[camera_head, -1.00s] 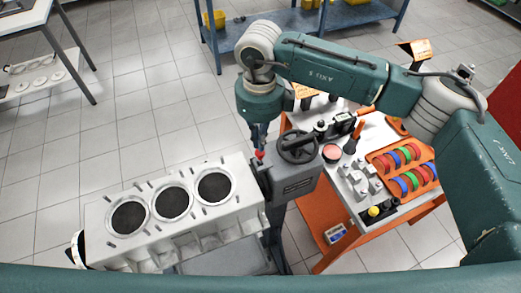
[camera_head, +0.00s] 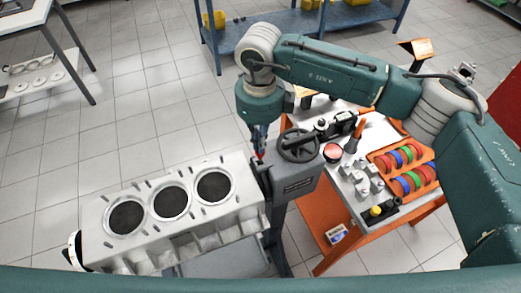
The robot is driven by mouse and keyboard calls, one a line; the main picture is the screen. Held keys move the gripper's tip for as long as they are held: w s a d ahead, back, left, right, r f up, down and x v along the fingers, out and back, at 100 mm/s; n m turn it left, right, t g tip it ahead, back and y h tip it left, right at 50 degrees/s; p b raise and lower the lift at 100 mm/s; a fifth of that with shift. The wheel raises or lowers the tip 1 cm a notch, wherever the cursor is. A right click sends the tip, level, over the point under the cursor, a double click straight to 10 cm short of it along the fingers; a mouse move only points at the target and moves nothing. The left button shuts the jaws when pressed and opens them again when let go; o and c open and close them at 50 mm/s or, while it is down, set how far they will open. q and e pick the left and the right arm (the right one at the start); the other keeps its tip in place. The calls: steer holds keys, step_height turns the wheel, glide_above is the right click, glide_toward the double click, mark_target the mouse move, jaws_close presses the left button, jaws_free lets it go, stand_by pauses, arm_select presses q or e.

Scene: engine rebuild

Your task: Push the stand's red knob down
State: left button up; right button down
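The red knob (camera_head: 260,155) is a small red spot on the engine stand (camera_head: 294,184), beside the block's right end. The grey stand head carries a dark handwheel (camera_head: 298,146). My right gripper (camera_head: 259,148) points down from above, its tips at the knob and partly covering it. The fingers look close together, but they are too small to tell whether they are shut or whether they touch the knob. The pale engine block (camera_head: 192,207), with three dark bores facing up, is held at the stand's left side. My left gripper is not in view.
An orange cart (camera_head: 322,232) right of the stand holds small metal parts, a black-and-yellow item (camera_head: 382,210) and an orange tray (camera_head: 378,164) of coloured rings. A blue shelf (camera_head: 290,22) stands behind, a white table (camera_head: 22,18) at upper left. The left floor is clear.

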steer(key=shift+f+b, duration=0.65)
steer(key=shift+f, duration=0.05)
steer(key=shift+r, duration=0.1)
stand_by(0.4)
steer(key=shift+r+p, duration=1.2)
steer(key=shift+r, duration=2.25)
